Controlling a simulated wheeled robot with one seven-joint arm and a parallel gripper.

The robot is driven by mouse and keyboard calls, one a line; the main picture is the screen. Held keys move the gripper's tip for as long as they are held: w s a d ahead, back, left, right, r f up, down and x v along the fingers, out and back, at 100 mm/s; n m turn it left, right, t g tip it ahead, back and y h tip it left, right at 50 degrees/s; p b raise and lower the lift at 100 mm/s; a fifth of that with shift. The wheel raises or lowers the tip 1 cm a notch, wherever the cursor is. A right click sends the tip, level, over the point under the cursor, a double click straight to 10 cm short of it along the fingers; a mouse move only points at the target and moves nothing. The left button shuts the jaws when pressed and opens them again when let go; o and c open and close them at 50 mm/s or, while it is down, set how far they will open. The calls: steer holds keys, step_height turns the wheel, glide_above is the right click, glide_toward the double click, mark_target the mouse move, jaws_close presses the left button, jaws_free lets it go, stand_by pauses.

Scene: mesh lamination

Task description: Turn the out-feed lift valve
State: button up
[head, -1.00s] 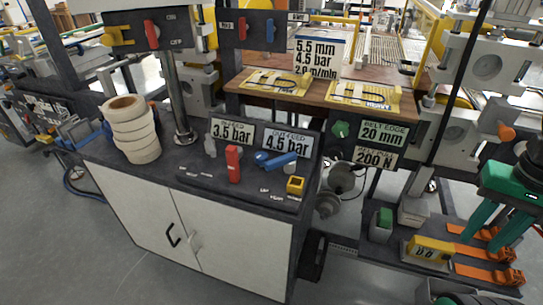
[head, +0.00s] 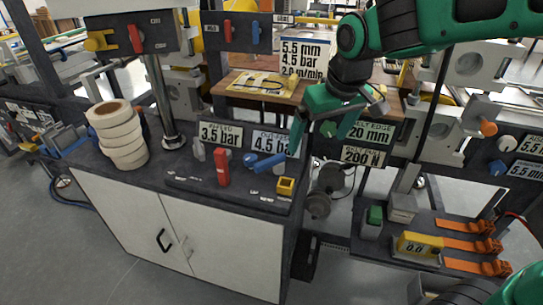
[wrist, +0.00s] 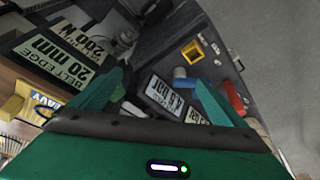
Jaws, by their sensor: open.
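The red handle (wrist: 234,97) lies further right.
A yellow block (head: 285,186) sits at the cabinet top's right front. White tape rolls (head: 118,135) are stacked at the left. The "20 mm" and "200 N" plates (head: 363,157) are right of my gripper.

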steer(key=n+y, duration=0.1)
steer(key=n, duration=0.1)
glide_toward(270, 159)
steer(key=s+r, duration=0.1)
steer(key=r, duration=0.1)
steer(key=x, duration=1)
steer(key=shift+w+d+f, duration=0.2)
steer(key=shift+d+f, duration=0.05)
steer(key=shift+f, duration=0.05)
steer(key=shift+c, duration=0.3)
steer(key=c, duration=1.5)
steer(key=shift+o, duration=0.2)
